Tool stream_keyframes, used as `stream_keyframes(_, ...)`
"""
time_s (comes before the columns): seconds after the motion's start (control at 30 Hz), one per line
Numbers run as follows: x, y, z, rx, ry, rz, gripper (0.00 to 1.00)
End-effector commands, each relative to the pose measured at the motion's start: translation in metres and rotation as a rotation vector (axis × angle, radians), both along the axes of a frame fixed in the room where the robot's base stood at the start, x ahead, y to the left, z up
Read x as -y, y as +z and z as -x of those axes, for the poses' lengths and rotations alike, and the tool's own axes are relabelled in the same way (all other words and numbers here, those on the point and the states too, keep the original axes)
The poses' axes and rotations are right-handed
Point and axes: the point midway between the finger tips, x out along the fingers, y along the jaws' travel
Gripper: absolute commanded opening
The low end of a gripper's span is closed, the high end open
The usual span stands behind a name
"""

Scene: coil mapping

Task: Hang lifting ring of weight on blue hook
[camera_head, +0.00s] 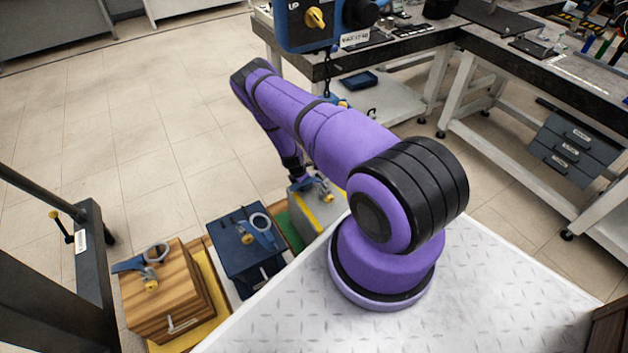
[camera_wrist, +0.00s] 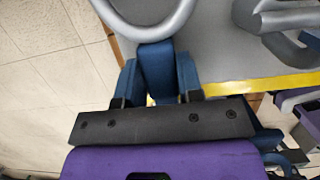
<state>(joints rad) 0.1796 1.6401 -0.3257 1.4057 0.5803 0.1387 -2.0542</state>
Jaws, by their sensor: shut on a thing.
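My gripper (camera_wrist: 157,88) has blue fingers and is shut on the blue shank of a large grey lifting ring (camera_wrist: 186,18). In the head view my gripper (camera_head: 300,178) is low, at the grey weight (camera_head: 303,222), partly hidden by my purple arm. The weight's grey top and yellow edge (camera_wrist: 222,88) show below the ring in the wrist view. I cannot tell whether the weight is off its base. A blue and yellow hook piece (camera_head: 343,102) shows under the hoist chain, mostly hidden behind my arm.
A dark blue weight (camera_head: 240,265) and a wooden weight (camera_head: 160,315), each with a ring, stand to the left. The blue hoist box (camera_head: 310,25) hangs above my arm. Workbenches (camera_head: 530,60) stand at the back right. Open tiled floor (camera_head: 140,130) lies left.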

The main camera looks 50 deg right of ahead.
Motion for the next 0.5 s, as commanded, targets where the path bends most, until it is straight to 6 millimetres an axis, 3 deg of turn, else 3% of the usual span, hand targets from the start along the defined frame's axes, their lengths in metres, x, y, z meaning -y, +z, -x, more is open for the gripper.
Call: stream_keyframes(0.5, 0.000, 0.021, -0.001, 0.002, 0.000, 0.001, 0.09)
